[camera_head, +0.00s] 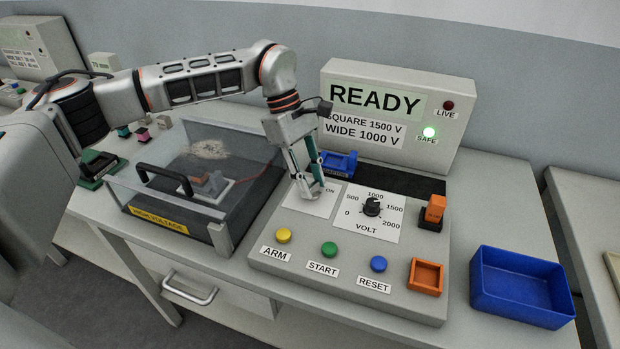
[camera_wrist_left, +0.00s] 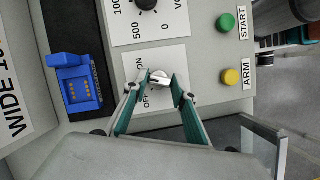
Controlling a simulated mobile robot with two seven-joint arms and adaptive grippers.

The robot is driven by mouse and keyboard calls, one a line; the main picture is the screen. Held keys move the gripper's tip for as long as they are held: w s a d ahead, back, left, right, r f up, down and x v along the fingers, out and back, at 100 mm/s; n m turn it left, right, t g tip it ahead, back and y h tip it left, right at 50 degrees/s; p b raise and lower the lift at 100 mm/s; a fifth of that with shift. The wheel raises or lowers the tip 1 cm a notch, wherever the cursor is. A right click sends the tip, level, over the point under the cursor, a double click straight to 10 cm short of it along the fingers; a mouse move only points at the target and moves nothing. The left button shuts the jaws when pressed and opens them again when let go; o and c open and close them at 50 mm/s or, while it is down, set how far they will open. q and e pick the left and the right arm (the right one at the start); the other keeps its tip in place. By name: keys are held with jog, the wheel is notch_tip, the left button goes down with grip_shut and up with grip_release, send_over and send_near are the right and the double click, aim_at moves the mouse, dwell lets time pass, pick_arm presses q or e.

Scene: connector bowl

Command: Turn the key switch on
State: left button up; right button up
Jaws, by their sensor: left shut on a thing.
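The key switch sits on a white ON/OFF label plate (camera_head: 318,205) at the upper left of the grey control panel (camera_head: 300,226). My left gripper (camera_head: 311,192) reaches down to it from above, and its fingers hide most of the switch in the head view. In the left wrist view the fingertips (camera_wrist_left: 161,82) are shut on the small silver key (camera_wrist_left: 160,76), with "ON" and "OFF" printed beside it. The key's exact angle is hard to tell. My right gripper is in neither view.
The panel also has a black VOLT knob (camera_head: 372,207), a yellow ARM button (camera_head: 283,235), a green START button (camera_head: 329,249) and a blue RESET button (camera_head: 378,264). A clear-lidded box (camera_head: 245,165) stands close on the left. A blue connector (camera_head: 338,163) is behind the switch. A blue bin (camera_head: 520,283) stands right.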

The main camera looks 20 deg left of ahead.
pick_arm(q)
jog(key=m+g+y, duration=0.1)
jog(key=m, duration=0.3)
jog(key=shift+w+d+m, duration=0.1)
jog(key=shift+m, duration=0.3)
dwell(0.4)
jog(key=o, duration=1.1)
jog(key=v, duration=1.2)
jog(key=shift+w+g, duration=0.25)
jog(key=shift+g, duration=0.05)
jog(key=shift+d+f, duration=0.1)
